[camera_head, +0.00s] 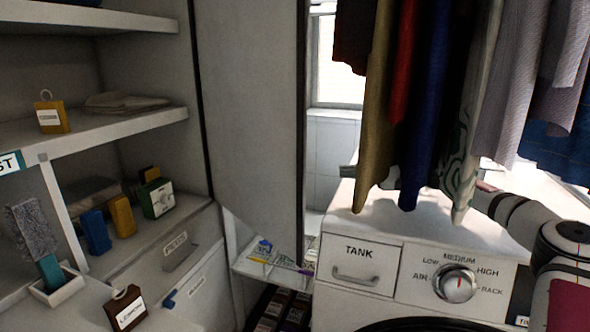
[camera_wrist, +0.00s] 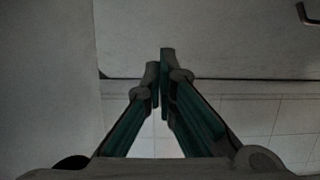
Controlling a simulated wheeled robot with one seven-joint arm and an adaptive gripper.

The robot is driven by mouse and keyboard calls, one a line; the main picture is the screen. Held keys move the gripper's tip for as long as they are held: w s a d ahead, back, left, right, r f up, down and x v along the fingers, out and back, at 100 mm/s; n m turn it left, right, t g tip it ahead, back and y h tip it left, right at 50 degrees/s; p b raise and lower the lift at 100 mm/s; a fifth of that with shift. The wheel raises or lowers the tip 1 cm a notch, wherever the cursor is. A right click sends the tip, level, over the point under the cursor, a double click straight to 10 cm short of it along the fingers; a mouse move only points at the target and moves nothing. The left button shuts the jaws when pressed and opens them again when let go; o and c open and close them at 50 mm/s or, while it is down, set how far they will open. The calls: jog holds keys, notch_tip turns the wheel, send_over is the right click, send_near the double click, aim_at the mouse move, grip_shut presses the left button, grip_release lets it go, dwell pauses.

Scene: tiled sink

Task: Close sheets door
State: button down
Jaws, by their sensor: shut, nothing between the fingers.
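A tall plain grey door panel (camera_head: 250,110) stands open at the end of the shelving, left of the hanging clothes. I cannot read a label on it, so I cannot tell whether it is the sheets door. In the wrist view, my gripper (camera_wrist: 160,75) is shut and empty, its tips in front of a grey panel (camera_wrist: 210,40). A dark handle (camera_wrist: 308,13) shows at the upper right of that panel. I cannot tell whether the tips touch the panel. In the head view my gripper is hidden behind the clothes.
Several hanging clothes (camera_head: 408,100) block the middle of the head view. Below them stands a white machine (camera_head: 385,225) with a TANK drawer and a dial. Open shelves (camera_head: 110,125) at left hold small boxes. White tiles (camera_wrist: 250,115) show below the panel in the wrist view.

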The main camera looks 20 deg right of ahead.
jog(key=shift+w+a, duration=0.25)
jog(key=shift+w, duration=0.1)
jog(key=s+a+p+x, duration=0.1)
jog(key=s+p+x, duration=0.1)
jog(key=x, duration=1)
jog(key=shift+s+p, duration=0.3)
jog(key=shift+p, duration=0.55)
jog(key=shift+a, duration=0.1)
jog(key=shift+a, duration=0.1)
